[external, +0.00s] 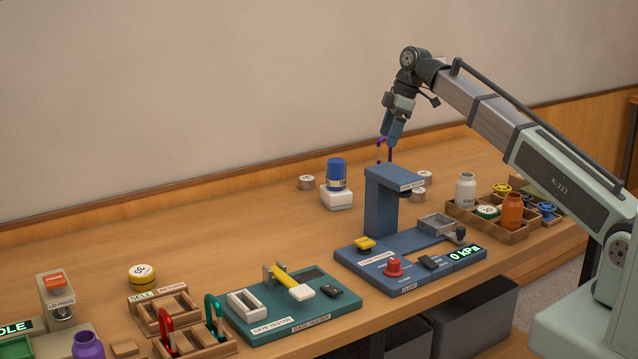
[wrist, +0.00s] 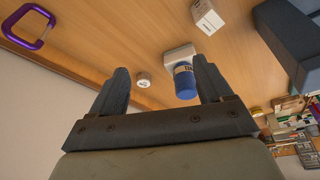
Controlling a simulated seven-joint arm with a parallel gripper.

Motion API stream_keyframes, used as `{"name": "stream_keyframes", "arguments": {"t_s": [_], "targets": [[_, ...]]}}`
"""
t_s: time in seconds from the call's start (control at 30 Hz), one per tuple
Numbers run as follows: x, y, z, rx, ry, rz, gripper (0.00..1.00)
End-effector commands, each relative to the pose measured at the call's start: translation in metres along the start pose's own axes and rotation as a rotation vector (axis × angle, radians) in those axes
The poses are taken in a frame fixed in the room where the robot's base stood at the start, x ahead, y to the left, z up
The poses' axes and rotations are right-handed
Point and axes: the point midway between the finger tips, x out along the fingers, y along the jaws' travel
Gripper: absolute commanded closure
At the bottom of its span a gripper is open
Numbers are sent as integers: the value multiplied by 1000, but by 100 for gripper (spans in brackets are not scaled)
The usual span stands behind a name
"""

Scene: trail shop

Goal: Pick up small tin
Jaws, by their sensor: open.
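A small round tin (external: 306,183) with a pale lid and dark lettering stands on the wooden counter near the back wall, left of a blue canister. It also seems to be the small tin (wrist: 143,80) in the wrist view, between my fingers in the picture but well beyond them. Another small pale tin (external: 418,194) stands right of the blue press-like stand. A larger yellow-sided tin (external: 141,277) stands at the left. My gripper (external: 389,136) is raised above the counter, open and empty; both fingers (wrist: 160,66) show apart in the wrist view.
The blue canister (external: 337,174) sits on a white block (external: 336,197). The tall blue stand (external: 381,205) rises below my gripper. A purple carabiner (wrist: 45,28) is close by; its support is unclear. A wooden tray (external: 463,214) holds bottles at right.

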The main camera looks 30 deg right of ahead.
Motion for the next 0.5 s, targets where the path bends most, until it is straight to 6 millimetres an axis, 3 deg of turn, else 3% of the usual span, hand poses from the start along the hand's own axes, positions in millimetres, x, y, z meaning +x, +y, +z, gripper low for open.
{"name": "stream_keyframes", "arguments": {"t_s": [0.03, 0.1, 0.5], "targets": [[-1, -7, 18, -25, -36, 5, 21], [-1, -10, 31, -74, -77, 4, 21], [-6, -28, 78, -450, -264, -74, 21]]}}
